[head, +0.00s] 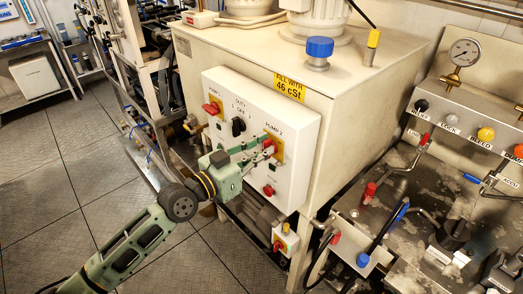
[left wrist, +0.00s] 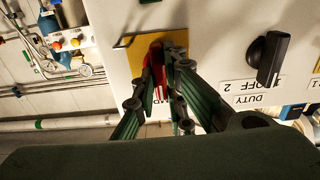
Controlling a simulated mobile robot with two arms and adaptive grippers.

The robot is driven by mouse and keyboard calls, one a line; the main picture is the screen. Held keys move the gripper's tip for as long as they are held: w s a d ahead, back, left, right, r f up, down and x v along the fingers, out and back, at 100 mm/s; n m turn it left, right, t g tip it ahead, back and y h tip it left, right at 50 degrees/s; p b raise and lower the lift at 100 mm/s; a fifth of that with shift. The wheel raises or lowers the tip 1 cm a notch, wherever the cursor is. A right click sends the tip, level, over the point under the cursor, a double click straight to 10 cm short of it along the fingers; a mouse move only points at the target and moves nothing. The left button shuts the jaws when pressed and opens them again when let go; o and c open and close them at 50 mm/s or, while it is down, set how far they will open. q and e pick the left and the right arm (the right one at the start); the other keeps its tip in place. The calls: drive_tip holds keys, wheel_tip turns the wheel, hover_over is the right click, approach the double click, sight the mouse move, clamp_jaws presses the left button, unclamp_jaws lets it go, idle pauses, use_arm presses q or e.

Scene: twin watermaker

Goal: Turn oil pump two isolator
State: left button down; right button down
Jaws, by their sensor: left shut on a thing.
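The oil pump two isolator is a red handle (left wrist: 155,66) on a yellow plate (left wrist: 136,58), on the white control panel (head: 228,90) below the "PUMP 2" label. In the head view the yellow plate (head: 278,149) shows at the panel's right side, the handle partly hidden by my fingers. My left gripper (head: 266,148) reaches in from the left and is shut on the red handle. In the left wrist view the fingers (left wrist: 172,75) stand around the handle and cover part of it. My right gripper is in neither view.
The pump one isolator (head: 212,108) and the black duty selector (head: 238,126) sit left on the same panel. A red button (head: 268,190) is below. A small box with a red knob (head: 280,245) hangs lower. A bench with valve levers (head: 396,215) stands at right. Floor at left is clear.

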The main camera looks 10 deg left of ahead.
use_arm(q)
drive_tip(key=shift+n, duration=0.3)
drive_tip(key=n, duration=0.5)
drive_tip(key=n+p, duration=0.1)
drive_tip(key=n, duration=1.1)
drive_tip(key=shift+w+a+f, duration=0.25)
drive_tip(key=shift+a+f, duration=0.05)
drive_tip(key=shift+f, duration=0.1)
drive_tip(key=shift+n, duration=0.3)
drive_tip(key=c, duration=1.8)
unclamp_jaws()
